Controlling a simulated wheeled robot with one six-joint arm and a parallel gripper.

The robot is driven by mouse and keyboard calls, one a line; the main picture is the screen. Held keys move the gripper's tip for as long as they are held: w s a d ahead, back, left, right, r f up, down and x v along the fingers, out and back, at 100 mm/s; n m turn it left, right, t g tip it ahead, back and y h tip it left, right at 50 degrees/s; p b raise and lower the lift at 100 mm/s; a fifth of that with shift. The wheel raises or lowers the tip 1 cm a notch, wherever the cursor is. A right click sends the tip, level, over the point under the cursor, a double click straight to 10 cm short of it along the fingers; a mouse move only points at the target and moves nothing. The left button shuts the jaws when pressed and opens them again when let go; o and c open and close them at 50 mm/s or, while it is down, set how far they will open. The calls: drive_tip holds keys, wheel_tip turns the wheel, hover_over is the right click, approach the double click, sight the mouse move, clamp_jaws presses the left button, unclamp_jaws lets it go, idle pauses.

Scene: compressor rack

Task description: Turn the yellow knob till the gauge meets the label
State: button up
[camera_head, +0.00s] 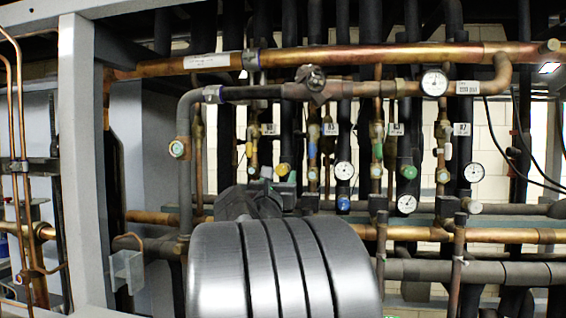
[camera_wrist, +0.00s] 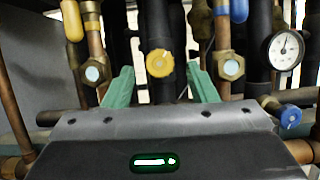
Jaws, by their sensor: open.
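The yellow knob (camera_wrist: 160,63) faces me in the wrist view, on a dark vertical pipe. It also shows in the head view (camera_head: 283,169), just above my arm. My gripper (camera_wrist: 161,67) is open, with one green finger on each side of the knob in the picture. I see no clear contact, and the depth gap is hard to judge. A round white gauge (camera_wrist: 285,48) stands to the right; it appears in the head view (camera_head: 343,170) above a blue knob (camera_head: 343,204). A white label (camera_head: 331,129) is above that gauge. Its needle reading is too small to tell.
Other gauges (camera_head: 434,82) and valves with green caps (camera_head: 409,172) line the rack to the right. Brass fittings (camera_wrist: 231,67) stand close on both sides of my fingers. A copper pipe (camera_head: 460,235) runs low across the rack. A grey post (camera_head: 82,150) stands left.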

sight(281, 171)
drive_tip(key=p+x, duration=0.1)
drive_tip(key=x, duration=0.3)
drive_tip(key=shift+r+p, duration=0.25)
drive_tip(key=shift+p, duration=0.05)
drive_tip(key=shift+w+d+r, duration=0.1)
drive_tip(key=shift+w+r, duration=0.05)
drive_tip(key=shift+w, duration=0.55)
drive_tip(key=c, duration=1)
